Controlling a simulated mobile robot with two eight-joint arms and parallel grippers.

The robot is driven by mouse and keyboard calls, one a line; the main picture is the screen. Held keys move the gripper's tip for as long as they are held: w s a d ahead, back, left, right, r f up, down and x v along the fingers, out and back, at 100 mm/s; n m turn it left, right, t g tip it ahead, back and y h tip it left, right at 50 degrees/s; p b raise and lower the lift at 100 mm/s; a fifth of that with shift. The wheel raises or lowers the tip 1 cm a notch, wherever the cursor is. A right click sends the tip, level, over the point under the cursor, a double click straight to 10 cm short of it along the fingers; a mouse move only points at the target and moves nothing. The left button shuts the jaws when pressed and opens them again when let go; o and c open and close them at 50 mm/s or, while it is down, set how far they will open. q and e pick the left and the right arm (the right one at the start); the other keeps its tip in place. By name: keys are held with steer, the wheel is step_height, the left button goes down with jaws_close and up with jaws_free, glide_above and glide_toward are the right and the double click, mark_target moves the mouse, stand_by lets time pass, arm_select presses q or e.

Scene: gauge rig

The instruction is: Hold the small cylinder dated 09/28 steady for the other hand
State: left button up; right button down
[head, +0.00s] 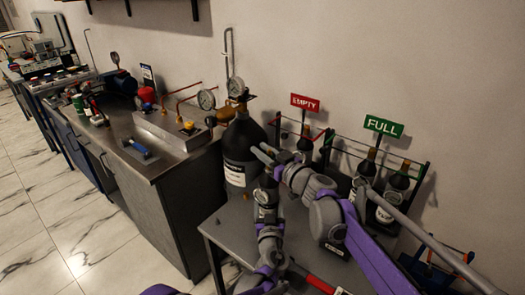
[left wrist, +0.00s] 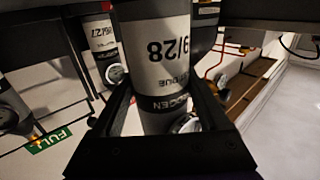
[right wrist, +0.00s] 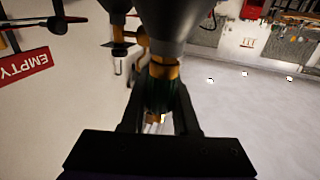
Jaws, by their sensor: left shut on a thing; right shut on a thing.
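The small cylinder dated 09/28 (left wrist: 170,52) fills the middle of the left wrist view, grey with a pale label that reads upside down; the first digit is cut off. My left gripper (left wrist: 158,100) is shut on its body, one finger on each side. My right gripper (right wrist: 160,108) is shut on the brass and dark green valve (right wrist: 163,72) at a grey cylinder's neck; I cannot read a date there. In the head view my right gripper (head: 264,153) is in front of the large black cylinder (head: 242,148). My left gripper and the small cylinder are largely hidden there.
A cylinder dated 09/27 (left wrist: 102,42) stands apart in the left wrist view. Dark bottles (head: 393,190) stand in a rack under the green FULL sign (head: 384,126); a red EMPTY sign (head: 305,102) is left of it. A workbench (head: 130,160) with gauges and pipes lies left.

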steer(key=shift+r, duration=0.25)
stand_by(0.3)
steer(key=shift+r, duration=2.35)
arm_select(q)
steer(key=o, duration=1.6)
steer(key=shift+c, duration=0.2)
steer(key=s, duration=1.2)
steer(key=shift+d, duration=0.25)
steer(key=shift+r, duration=0.1)
step_height(320, 180, up, 7)
steer(key=p, duration=0.5)
arm_select(e)
step_height(320, 180, up, 6)
steer(key=shift+r, duration=0.2)
